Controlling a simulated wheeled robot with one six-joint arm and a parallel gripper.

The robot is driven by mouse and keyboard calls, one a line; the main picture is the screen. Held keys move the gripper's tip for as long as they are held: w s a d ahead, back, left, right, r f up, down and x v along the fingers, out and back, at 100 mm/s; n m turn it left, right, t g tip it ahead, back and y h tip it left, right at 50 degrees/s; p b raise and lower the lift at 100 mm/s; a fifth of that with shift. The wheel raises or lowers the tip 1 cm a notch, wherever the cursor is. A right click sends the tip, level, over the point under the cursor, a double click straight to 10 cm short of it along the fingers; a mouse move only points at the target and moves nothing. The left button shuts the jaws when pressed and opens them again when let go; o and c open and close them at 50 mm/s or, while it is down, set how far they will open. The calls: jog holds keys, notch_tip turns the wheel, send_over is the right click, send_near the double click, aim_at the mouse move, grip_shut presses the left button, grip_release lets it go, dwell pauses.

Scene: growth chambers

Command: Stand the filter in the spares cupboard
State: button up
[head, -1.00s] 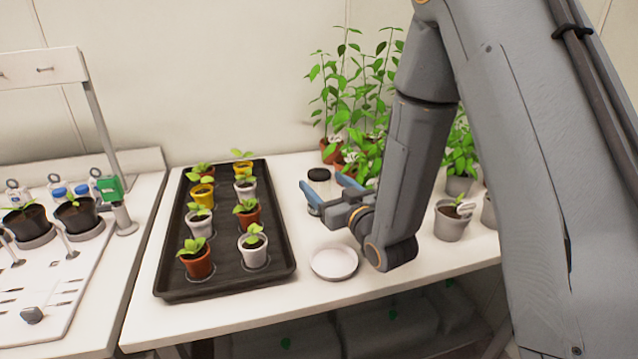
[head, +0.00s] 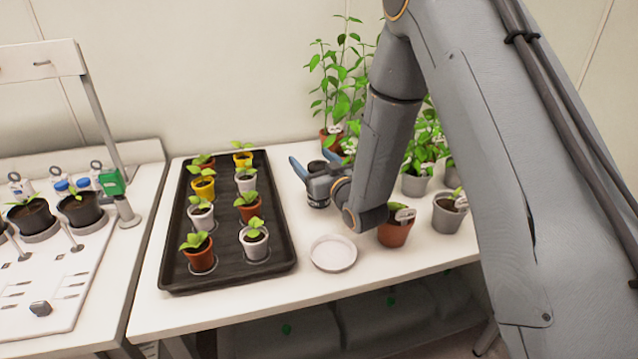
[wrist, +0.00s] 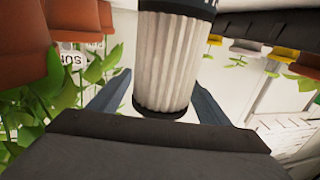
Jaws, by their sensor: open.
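The filter is a pale pleated cylinder with black end caps. It fills the upper middle of the wrist view (wrist: 170,62), and its dark top shows in the head view (head: 317,166), where it stands on the bench behind the white dish. My gripper (head: 313,168) is open, with one blue finger on each side of the filter. In the wrist view the fingers flank the filter with gaps showing. My gripper hides much of the filter in the head view. I see no spares cupboard in either view.
A black tray (head: 172,272) of several potted seedlings stands left of the filter. A white round dish (head: 333,253) lies in front. Potted plants, including a terracotta pot (head: 395,234), crowd the right and back. A white rack (head: 70,290) is at far left.

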jog(key=c, duration=1.7)
jog(key=shift+r, duration=0.1)
jog(key=shift+c, duration=0.2)
